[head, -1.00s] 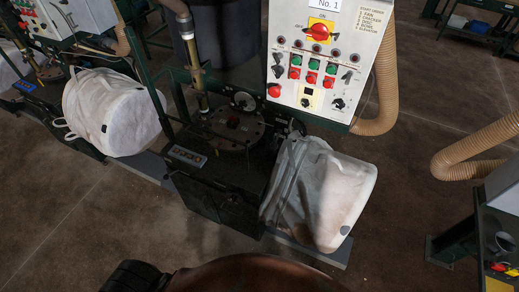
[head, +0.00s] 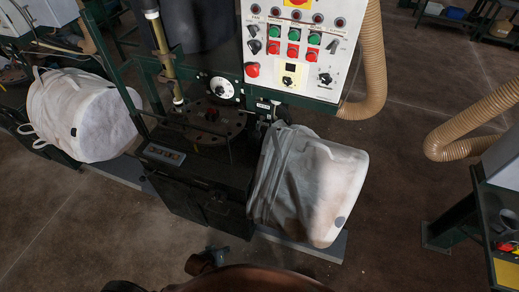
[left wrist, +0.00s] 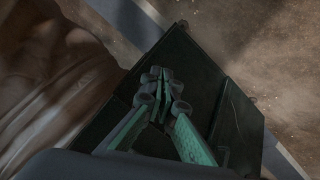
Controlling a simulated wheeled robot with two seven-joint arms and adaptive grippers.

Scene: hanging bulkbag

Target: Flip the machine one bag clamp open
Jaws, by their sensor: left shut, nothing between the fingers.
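Machine one's control panel (head: 292,50) stands at the upper middle, above a dark cabinet (head: 205,185). A white bulk bag (head: 310,185) hangs at the cabinet's right side. Small fittings (head: 272,107) show above the bag's top edge; I cannot make out which part is the clamp or how it stands. My left gripper (head: 219,254) is low in front of the cabinet, apart from the bag. In the left wrist view, its green-padded fingers (left wrist: 164,76) are shut and empty, over a dark panel (left wrist: 185,75). My right gripper is not in view.
Another white bag (head: 85,115) hangs at the neighbouring machine on the left. A ribbed tan hose (head: 372,60) runs beside the panel, and another (head: 465,130) is at the right. A dark stand (head: 500,205) is at the right edge. Floor (head: 395,185) is clear right of the bag.

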